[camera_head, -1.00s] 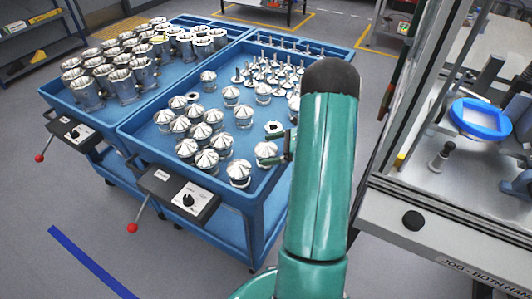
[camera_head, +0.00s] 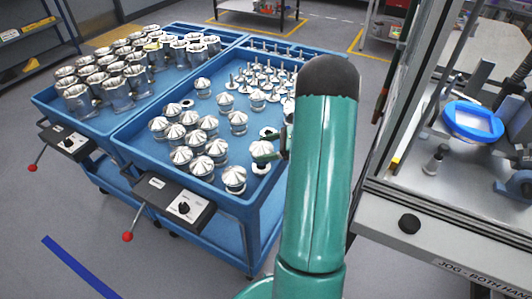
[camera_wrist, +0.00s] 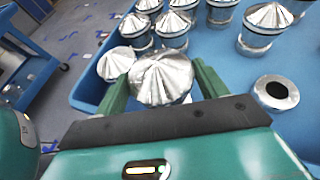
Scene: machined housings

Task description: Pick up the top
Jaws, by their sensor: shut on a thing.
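A silver top with a ridged cone (camera_wrist: 162,78) sits between the two green fingers of my gripper (camera_wrist: 160,88) in the wrist view. My gripper is shut on it. In the head view the held top (camera_head: 262,149) is partly covered by my gripper (camera_head: 268,157), at the near right of the blue tray cart (camera_head: 205,85). Its underside is hidden, and I cannot tell whether it is clear of the tray. Several similar tops (camera_head: 216,148) stand in the tray to the left and behind.
Another top (camera_wrist: 118,62) stands close to the left finger. A ring-shaped part (camera_wrist: 276,92) lies to the right. Stemmed parts (camera_head: 262,78) fill the tray's back. A cart of silver housings (camera_head: 82,100) stands left. A machine with a blue ring (camera_head: 472,122) stands right.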

